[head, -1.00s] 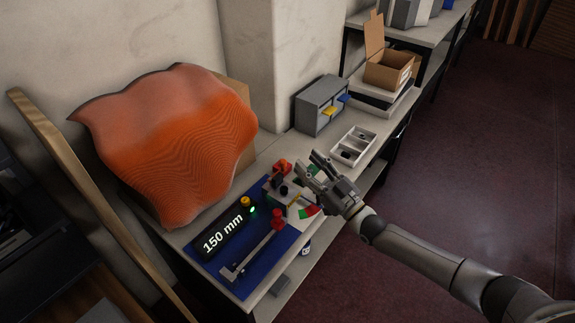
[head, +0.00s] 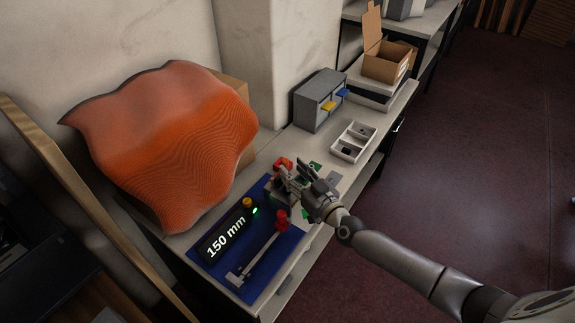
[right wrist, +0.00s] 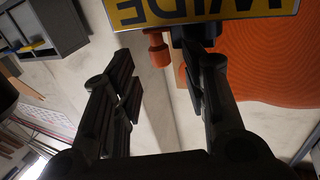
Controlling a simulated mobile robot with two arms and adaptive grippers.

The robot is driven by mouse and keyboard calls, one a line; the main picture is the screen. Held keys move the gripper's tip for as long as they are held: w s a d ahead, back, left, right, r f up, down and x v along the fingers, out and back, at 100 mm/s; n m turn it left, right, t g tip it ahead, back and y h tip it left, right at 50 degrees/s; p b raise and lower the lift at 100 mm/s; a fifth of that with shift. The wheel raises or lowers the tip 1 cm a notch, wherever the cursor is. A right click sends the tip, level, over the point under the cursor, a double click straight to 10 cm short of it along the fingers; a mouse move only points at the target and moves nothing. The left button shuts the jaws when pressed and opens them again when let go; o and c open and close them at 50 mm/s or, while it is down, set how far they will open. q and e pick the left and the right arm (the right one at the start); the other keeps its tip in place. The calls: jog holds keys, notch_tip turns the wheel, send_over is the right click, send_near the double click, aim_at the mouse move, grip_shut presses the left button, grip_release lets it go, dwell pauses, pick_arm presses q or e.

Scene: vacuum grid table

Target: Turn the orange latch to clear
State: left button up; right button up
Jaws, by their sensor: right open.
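The orange latch (head: 283,163) is a small orange-red piece at the back of the device on the blue base (head: 277,275). My right gripper (head: 292,171) is open just in front of it and covers part of the device. In the right wrist view the orange-red latch end (right wrist: 157,47) shows between my open fingers (right wrist: 157,72), towards their tips; I see no contact. A yellow plate (right wrist: 205,10) with upside-down dark lettering is beside it. My left gripper is not in view.
A black display (head: 226,238) reads "150 mm". A yellow-orange knob (head: 248,202) and a red knob (head: 282,214) stand on the device. A white tray (head: 352,141), grey drawer unit (head: 318,101) and orange wavy sheet (head: 165,140) are nearby.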

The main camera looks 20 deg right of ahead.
aim_at(287, 164)
jog(key=shift+x, duration=1.2)
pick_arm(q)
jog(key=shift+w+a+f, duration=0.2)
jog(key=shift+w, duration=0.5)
pick_arm(e)
jog(key=shift+w+a, duration=0.2)
jog(key=shift+w, duration=0.4)
grip_shut()
jog(key=b, duration=0.2)
jog(key=n+y+b, duration=0.1)
jog(key=b, duration=0.1)
jog(key=shift+w+f+g+y, duration=0.2)
jog(key=shift+g+y, duration=0.1)
jog(key=shift+b, duration=0.45)
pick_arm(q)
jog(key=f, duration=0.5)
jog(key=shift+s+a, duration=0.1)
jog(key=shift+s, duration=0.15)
pick_arm(e)
jog(key=shift+r+y, duration=0.25)
jog(key=shift+y, duration=0.05)
